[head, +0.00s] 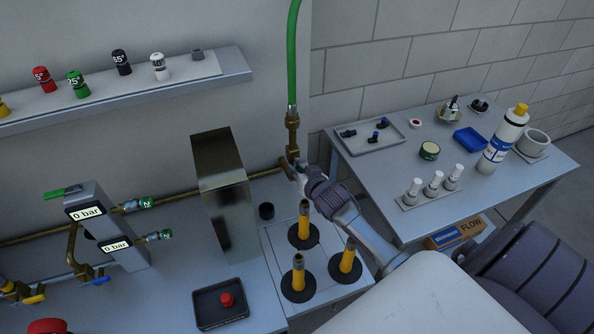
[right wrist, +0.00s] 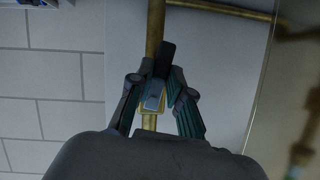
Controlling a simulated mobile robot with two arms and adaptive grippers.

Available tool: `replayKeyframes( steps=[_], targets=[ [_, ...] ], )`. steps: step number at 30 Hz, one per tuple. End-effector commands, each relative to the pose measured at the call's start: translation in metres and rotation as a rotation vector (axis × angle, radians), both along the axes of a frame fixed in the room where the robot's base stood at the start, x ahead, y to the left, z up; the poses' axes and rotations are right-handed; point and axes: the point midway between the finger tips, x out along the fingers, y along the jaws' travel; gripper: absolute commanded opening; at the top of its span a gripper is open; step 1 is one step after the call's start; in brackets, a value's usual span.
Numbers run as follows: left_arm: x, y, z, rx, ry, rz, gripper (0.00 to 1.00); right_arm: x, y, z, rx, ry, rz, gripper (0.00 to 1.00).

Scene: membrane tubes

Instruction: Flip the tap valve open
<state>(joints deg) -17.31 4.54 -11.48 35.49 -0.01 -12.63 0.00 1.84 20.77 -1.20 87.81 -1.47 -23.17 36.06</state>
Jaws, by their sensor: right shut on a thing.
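The brass tap valve (head: 293,151) sits on the wall pipe below a green hose. My right gripper (head: 301,174) reaches it from the lower right. In the right wrist view, my right gripper (right wrist: 157,92) is shut on the tap's lever, a small handle with a black end (right wrist: 167,59), in front of the vertical brass pipe (right wrist: 155,30). In the head view the lever is mostly hidden by the gripper. My left gripper is not in view.
A tall metal box (head: 222,195) stands left of the tap. Several yellow-and-black tubes (head: 305,222) stand on a pale plate just below my right arm. The side table (head: 385,185) on the right holds a tray, bottles and small parts.

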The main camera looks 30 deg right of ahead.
Motion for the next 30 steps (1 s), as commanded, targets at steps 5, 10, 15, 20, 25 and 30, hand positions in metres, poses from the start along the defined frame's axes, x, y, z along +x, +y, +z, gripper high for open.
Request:
replayKeyframes(
  steps=[5, 10, 15, 20, 25, 30],
  targets=[
    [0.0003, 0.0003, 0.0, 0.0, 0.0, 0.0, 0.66, -0.001, -0.0033, -0.0008, -0.165, 0.041, -0.002, 0.0],
    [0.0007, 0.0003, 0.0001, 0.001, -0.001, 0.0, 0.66, -0.0013, -0.0048, -0.0007, -0.205, 0.051, -0.001, 0.0],
    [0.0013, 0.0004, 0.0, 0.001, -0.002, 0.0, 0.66, -0.0015, -0.0049, -0.0008, -0.205, 0.051, -0.001, 0.0],
    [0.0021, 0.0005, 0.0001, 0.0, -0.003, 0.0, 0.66, -0.0014, -0.005, -0.0007, -0.204, 0.051, 0.0, 0.44],
    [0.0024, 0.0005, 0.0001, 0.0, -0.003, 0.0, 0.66, -0.0014, -0.005, -0.0006, -0.203, 0.05, -0.001, 0.44],
    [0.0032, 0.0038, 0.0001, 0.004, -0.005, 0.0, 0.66, -0.0037, -0.0044, 0.0001, -0.202, 0.05, -0.001, 0.44]
  ],
)
